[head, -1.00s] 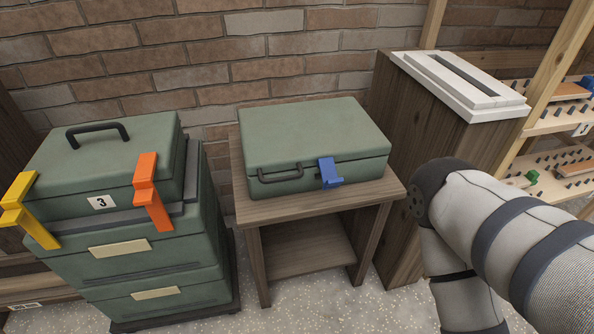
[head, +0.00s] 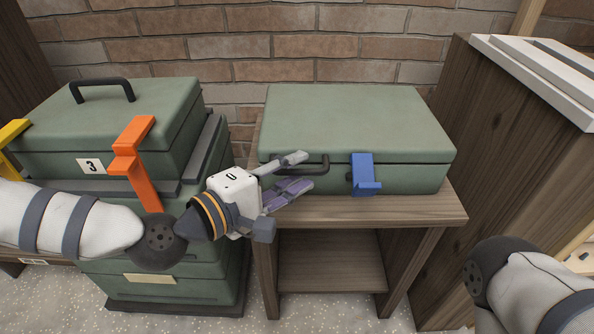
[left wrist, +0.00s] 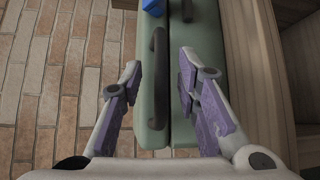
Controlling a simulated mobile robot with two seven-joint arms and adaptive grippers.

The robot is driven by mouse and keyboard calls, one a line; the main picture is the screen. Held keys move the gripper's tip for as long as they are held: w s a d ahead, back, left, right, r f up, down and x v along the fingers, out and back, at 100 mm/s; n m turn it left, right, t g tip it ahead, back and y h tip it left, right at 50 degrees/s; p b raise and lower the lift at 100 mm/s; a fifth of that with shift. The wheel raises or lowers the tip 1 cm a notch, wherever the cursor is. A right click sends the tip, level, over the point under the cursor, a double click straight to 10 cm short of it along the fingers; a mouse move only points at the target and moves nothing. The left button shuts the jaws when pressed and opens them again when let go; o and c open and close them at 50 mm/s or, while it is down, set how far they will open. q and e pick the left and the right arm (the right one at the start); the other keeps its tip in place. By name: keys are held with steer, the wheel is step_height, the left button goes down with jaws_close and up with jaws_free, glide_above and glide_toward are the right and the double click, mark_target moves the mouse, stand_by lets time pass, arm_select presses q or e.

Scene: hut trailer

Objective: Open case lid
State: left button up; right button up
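A green case (head: 355,130) lies on a small wooden table with its lid (head: 350,115) down. A dark handle (head: 312,166) is on its front. A blue latch (head: 363,175) sits to the right of the handle; I cannot tell whether it is fastened. My left gripper (head: 303,172) is open and empty at the front left of the case, near the handle. In the left wrist view, the handle (left wrist: 157,85) and the case seam lie between the spread fingers, with the latch (left wrist: 152,6) at the top edge. My right gripper is out of view.
The small wooden table (head: 400,210) has an open shelf below. At left, a stacked green toolbox (head: 130,140) marked 3 has an orange latch (head: 138,165) behind my left arm. A wooden cabinet (head: 480,150) with a white top stands close on the right.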

arm_select(q)
steer(key=shift+w+d+f, duration=0.1)
steer(key=shift+w+d, duration=0.25)
jaws_close()
